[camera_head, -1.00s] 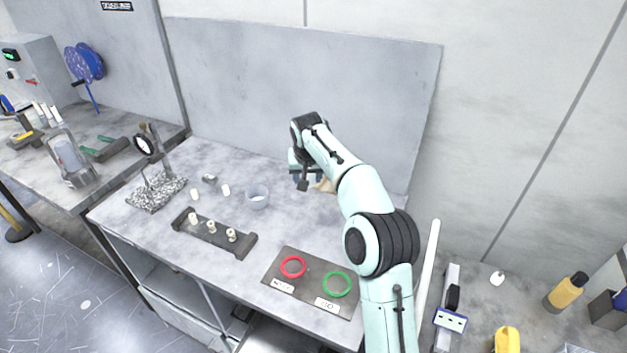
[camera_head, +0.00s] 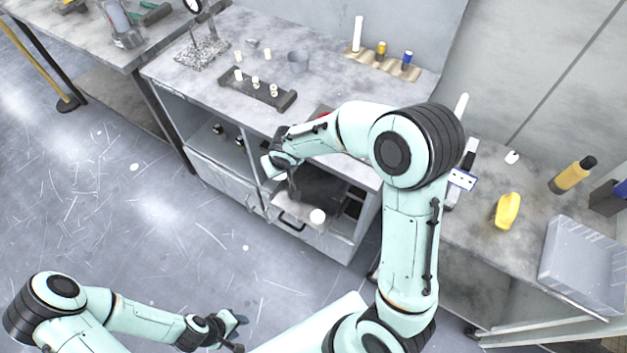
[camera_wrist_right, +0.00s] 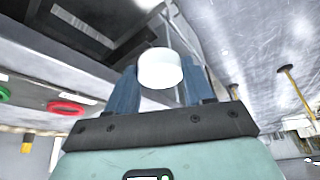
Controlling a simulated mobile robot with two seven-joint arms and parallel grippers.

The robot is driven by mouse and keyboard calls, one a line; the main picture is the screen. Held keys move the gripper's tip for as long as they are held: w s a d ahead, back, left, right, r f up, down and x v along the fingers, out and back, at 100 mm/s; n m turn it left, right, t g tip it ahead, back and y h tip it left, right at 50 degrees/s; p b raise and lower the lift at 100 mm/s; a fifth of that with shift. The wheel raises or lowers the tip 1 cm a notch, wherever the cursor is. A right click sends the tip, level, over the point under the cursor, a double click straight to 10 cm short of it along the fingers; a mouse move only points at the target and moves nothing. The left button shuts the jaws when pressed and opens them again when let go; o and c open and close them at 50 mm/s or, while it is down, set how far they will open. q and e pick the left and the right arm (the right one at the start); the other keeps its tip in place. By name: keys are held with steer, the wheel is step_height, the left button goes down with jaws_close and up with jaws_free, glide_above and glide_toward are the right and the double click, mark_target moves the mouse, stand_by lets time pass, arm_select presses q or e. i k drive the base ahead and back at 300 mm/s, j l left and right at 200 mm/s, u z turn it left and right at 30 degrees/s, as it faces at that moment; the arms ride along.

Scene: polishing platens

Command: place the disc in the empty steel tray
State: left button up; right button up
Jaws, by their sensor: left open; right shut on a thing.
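In the right wrist view, my right gripper (camera_wrist_right: 160,88) is shut on a short white cylindrical disc (camera_wrist_right: 160,68), held between its blue fingers. My left gripper (camera_head: 241,331) is open and empty at the bottom, over the floor. A grey tray (camera_head: 583,262) with ribbed walls sits on the right-hand bench and looks empty. I cannot tell whether it is steel.
The open drawer (camera_head: 325,240) has a dark inside, and a round white thing (camera_head: 318,216) shows at its front. A dark rack (camera_head: 258,92) with white pegs, a cup (camera_head: 298,61) and a wavy holder (camera_head: 383,66) stand on the bench. A yellow bottle (camera_head: 507,211) stands near the tray.

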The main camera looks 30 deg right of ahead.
mark_target(288, 201)
steer(key=i+j+z, duration=0.35)
steer(key=j+z, duration=0.15)
steer(key=j, duration=0.25)
steer(key=i+j+z, duration=0.25)
steer(key=j, duration=0.15)
steer(key=j+z, duration=0.25)
steer(key=j, duration=0.2)
